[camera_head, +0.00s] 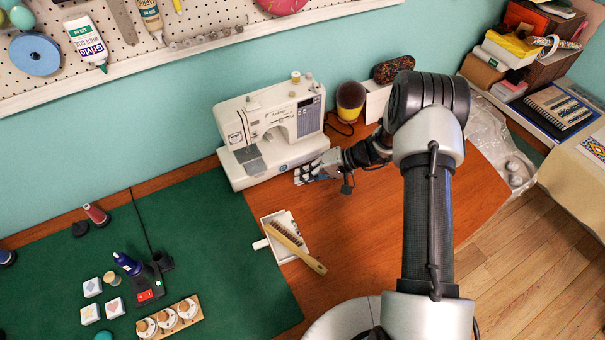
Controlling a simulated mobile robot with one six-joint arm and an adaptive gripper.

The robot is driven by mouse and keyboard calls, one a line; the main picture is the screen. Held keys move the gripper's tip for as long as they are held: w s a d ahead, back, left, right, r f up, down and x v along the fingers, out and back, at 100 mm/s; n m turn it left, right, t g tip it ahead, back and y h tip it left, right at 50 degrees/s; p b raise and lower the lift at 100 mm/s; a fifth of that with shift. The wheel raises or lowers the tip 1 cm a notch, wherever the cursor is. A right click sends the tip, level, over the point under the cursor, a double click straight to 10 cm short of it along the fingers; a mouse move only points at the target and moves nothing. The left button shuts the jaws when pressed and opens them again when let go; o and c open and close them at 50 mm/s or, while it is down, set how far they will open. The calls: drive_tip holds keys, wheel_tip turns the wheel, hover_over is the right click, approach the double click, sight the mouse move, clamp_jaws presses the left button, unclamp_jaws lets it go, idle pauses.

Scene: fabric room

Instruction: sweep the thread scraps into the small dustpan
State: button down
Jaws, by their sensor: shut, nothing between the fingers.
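The small white dustpan (273,217) lies on the wooden table beside the green mat's right edge, its short handle pointing left over the mat. I make out no other scraps on the table. My gripper (302,175) is shut and empty, low by the sewing machine's front right, above and apart from the brush and pan. My arm covers part of the table.
The white sewing machine (250,122) stands close behind my gripper. Spools, tiles and a rack of knobs (168,319) sit on the green mat (215,255). A dark and yellow rounded object (350,98) stands near the wall. Bare wood lies right of the pan.

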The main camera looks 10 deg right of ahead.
drive_tip(key=shift+s+a+f+p, duration=0.65)
drive_tip(key=shift+s+a+f, duration=0.9)
drive_tip(key=shift+a, duration=2.2)
drive_tip(key=shift+s+r+p, duration=0.1)
drive_tip(key=shift+r+p, duration=0.6)
drive_tip(key=shift+r, duration=1.5)
